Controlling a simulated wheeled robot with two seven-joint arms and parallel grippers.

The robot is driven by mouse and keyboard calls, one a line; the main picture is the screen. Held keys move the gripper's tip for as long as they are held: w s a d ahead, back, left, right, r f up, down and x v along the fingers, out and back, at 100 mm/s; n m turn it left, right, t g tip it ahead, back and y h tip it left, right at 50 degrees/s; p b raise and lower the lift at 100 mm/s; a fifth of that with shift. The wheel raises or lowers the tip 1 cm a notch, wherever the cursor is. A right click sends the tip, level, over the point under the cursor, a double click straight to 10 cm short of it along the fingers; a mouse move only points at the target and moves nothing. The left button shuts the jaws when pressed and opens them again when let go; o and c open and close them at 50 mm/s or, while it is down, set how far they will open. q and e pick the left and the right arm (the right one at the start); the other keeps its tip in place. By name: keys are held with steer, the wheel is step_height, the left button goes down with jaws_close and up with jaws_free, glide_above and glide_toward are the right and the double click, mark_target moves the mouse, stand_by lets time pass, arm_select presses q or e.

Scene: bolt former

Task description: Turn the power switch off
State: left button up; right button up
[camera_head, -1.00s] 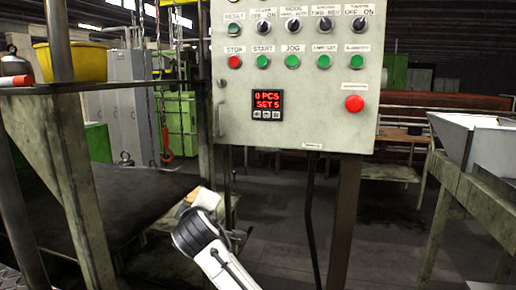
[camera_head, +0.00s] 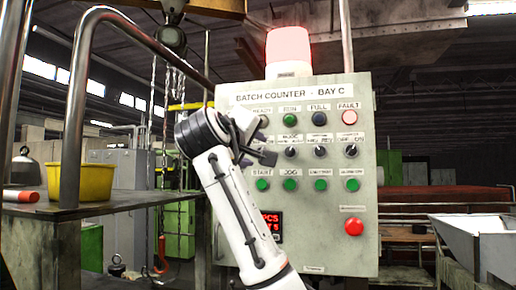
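The control panel (camera_head: 310,215) is a pale grey box headed "BATCH COUNTER - BAY C". Its row of black selector switches shows in part, with the mode switch (camera_head: 290,152) and the two to its right in view. The power switch stands left of the mode switch and is hidden behind my gripper, so I cannot tell its position.
A lit red beacon (camera_head: 288,48) tops the panel, and the fault lamp (camera_head: 349,117) glows. A red mushroom button (camera_head: 354,227) is low on the right. A metal railing (camera_head: 77,110) and a yellow bucket (camera_head: 98,176) stand at the left. A hopper (camera_head: 480,245) stands at the right.

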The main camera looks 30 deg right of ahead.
steer(key=p+x, duration=0.1)
steer(key=x, duration=0.4)
steer(key=shift+w+d, duration=0.1)
steer(key=shift+w, duration=0.05)
jaws_close()
